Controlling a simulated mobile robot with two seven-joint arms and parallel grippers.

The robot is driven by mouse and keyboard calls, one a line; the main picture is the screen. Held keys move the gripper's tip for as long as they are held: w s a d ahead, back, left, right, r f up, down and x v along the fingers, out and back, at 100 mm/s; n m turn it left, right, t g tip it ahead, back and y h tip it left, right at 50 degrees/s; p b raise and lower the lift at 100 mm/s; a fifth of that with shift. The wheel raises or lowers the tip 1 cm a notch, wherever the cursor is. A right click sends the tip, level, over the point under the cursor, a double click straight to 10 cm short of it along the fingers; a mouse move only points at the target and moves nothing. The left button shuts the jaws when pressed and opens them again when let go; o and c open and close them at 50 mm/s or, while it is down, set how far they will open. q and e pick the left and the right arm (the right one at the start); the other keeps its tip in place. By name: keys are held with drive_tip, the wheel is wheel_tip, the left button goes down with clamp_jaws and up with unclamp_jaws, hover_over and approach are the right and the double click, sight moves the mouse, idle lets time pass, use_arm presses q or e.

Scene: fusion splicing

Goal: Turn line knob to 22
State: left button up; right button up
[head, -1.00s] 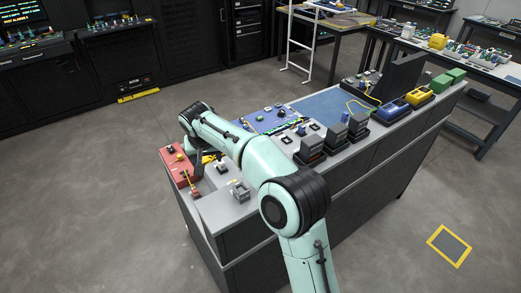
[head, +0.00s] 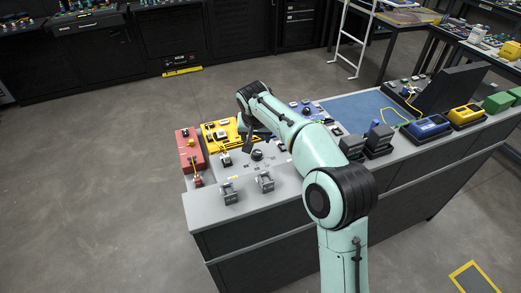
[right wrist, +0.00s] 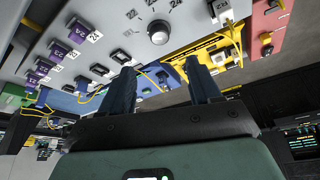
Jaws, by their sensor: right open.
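The knob (right wrist: 158,32) is round with a pale face and a dark rim, on a grey panel in the right wrist view. Small number labels stand around it; its pointer is too small to read. In the head view the dark knob (head: 257,154) sits on the grey panel (head: 240,172) at the bench's left end. My right gripper (right wrist: 160,84) is open and empty, its two dark fingers apart, with the knob beyond the gap between them. In the head view the forearm largely hides this gripper. My left gripper is not in view.
A yellow unit (head: 222,131) and a red box (head: 190,150) stand beside the panel. Two grey clamp-like fixtures (head: 229,193) stand near the front edge. A blue mat (head: 355,108) lies farther right. Purple-labelled modules (right wrist: 75,32) line the left of the wrist view.

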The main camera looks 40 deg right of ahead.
sight(257, 152)
drive_tip(key=x, duration=1.2)
drive_tip(key=shift+s+a, duration=0.1)
drive_tip(key=c, duration=1)
